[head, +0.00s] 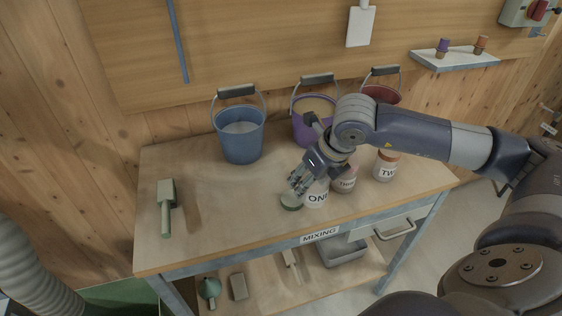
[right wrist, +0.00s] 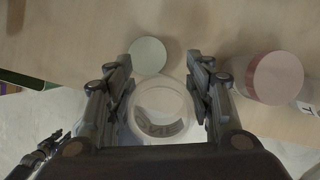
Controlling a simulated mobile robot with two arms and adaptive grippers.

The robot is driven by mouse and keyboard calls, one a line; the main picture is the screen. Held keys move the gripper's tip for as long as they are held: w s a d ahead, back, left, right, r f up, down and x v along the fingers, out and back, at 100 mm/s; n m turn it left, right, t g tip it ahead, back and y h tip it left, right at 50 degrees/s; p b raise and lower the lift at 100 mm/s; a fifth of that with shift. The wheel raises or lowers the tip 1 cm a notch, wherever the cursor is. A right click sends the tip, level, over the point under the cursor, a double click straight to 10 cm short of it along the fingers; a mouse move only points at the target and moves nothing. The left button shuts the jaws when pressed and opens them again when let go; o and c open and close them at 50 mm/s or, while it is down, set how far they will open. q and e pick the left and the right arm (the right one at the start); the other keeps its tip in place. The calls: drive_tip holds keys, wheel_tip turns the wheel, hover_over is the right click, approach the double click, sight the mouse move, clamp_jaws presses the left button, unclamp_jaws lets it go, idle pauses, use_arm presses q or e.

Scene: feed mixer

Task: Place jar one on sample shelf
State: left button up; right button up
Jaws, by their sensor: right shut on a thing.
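Jar one (head: 317,199) is a pale jar labelled "ONE" near the front edge of the mixing table. My right gripper (head: 303,182) is at it, partly covering it in the head view. In the right wrist view jar one (right wrist: 160,112) sits between the two fingers of my right gripper (right wrist: 163,95), which is shut on it. Whether its base touches the table is hard to tell. A white shelf (head: 462,61) on the wall at upper right holds small purple and orange-brown containers; I see no name on it.
A pale green disc (head: 291,202) lies beside jar one. A pink-lidded jar (right wrist: 277,78) and jar two (head: 387,166) stand to the right. Blue (head: 241,139), purple (head: 306,128) and red (head: 381,93) buckets line the back. A green-handled tool (head: 166,208) lies at left.

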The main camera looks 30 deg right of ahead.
drive_tip(key=w+d+p, duration=0.1)
drive_tip(key=w, duration=0.4)
drive_tip(key=w+d+f+p, duration=0.1)
drive_tip(key=w+d+p, duration=0.1)
drive_tip(key=w, duration=0.3)
drive_tip(key=w+d+p, duration=0.1)
drive_tip(key=w+d, duration=0.1)
drive_tip(key=w, duration=0.2)
drive_tip(key=shift+w+f+p, duration=0.2)
drive_tip(key=shift+w+p, duration=0.15)
drive_tip(key=shift+w, duration=0.05)
drive_tip(key=shift+w+f, duration=0.1)
wheel_tip(320, 180, down, 3)
drive_tip(key=shift+r+p, duration=0.1)
drive_tip(key=shift+p, duration=0.65)
drive_tip(key=shift+f, duration=0.3)
drive_tip(key=shift+f+b, duration=0.25)
drive_tip(key=shift+b, duration=0.05)
drive_tip(key=o, duration=1.1)
drive_tip(key=shift+r, duration=0.1)
drive_tip(key=shift+c, duration=0.2)
